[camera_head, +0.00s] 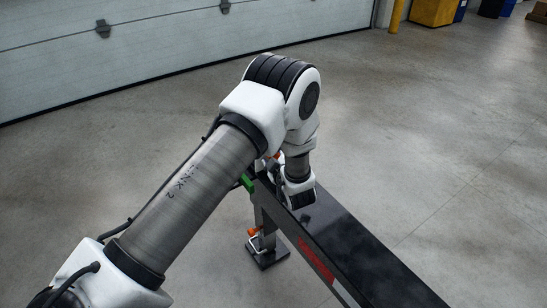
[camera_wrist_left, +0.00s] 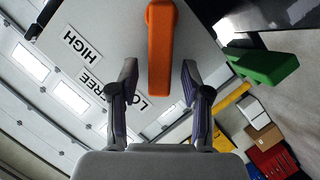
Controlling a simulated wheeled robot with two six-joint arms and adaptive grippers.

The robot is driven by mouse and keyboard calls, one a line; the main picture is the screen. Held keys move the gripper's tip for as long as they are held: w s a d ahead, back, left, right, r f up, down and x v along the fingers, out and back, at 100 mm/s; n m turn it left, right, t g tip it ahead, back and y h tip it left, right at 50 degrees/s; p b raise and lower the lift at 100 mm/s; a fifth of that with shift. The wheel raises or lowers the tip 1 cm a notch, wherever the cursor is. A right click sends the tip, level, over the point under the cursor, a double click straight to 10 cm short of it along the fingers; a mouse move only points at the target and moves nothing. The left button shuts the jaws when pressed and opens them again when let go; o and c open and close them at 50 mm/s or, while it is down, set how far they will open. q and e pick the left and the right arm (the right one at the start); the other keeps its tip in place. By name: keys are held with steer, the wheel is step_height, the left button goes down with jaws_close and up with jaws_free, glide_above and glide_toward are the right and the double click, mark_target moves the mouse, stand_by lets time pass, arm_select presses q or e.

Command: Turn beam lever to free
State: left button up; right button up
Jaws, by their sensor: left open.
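The orange beam lever (camera_wrist_left: 161,50) shows in the left wrist view on a pale plate (camera_wrist_left: 100,30). Its rounded end is at the top and its narrower end points down the picture. The plate bears the labels HIGH (camera_wrist_left: 82,46), FREE (camera_wrist_left: 71,98) and one partly hidden that reads LO. The lever's lower end is close to the LO label. My left gripper (camera_wrist_left: 158,75) is open, one finger on each side of the lever's lower part, with gaps on both sides. I cannot tell the depth between fingers and lever.
A black trailer beam (camera_head: 375,255) runs to the lower right. Its leg stands on a foot plate (camera_head: 268,252) with an orange part (camera_head: 254,231). A green handle (camera_wrist_left: 265,66) sits right of the lever. The floor around is clear; a garage door (camera_head: 150,45) is behind.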

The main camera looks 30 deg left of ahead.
arm_select(q)
jaws_close()
steer(key=shift+r, duration=0.1)
steer(key=shift+w+d+r+m+g+y+p, duration=0.15)
steer(key=shift+w+d+r+m+g+p, duration=0.15)
steer(key=shift+w+m+g+p, duration=0.55)
steer(key=shift+w+d+r+m+g+y+p, duration=0.25)
steer(key=shift+w+m+g+p, duration=0.25)
steer(key=shift+m+p, duration=0.6)
steer(key=shift+w+d+r+m+g+y+p, duration=0.1)
steer(key=shift+w+d+r+m+g+p, duration=0.2)
steer(key=shift+w+m+g+p, duration=0.65)
steer(key=shift+s+m, duration=0.3)
steer(key=shift+s, duration=0.05)
steer(key=shift+t, duration=0.3)
jaws_free()
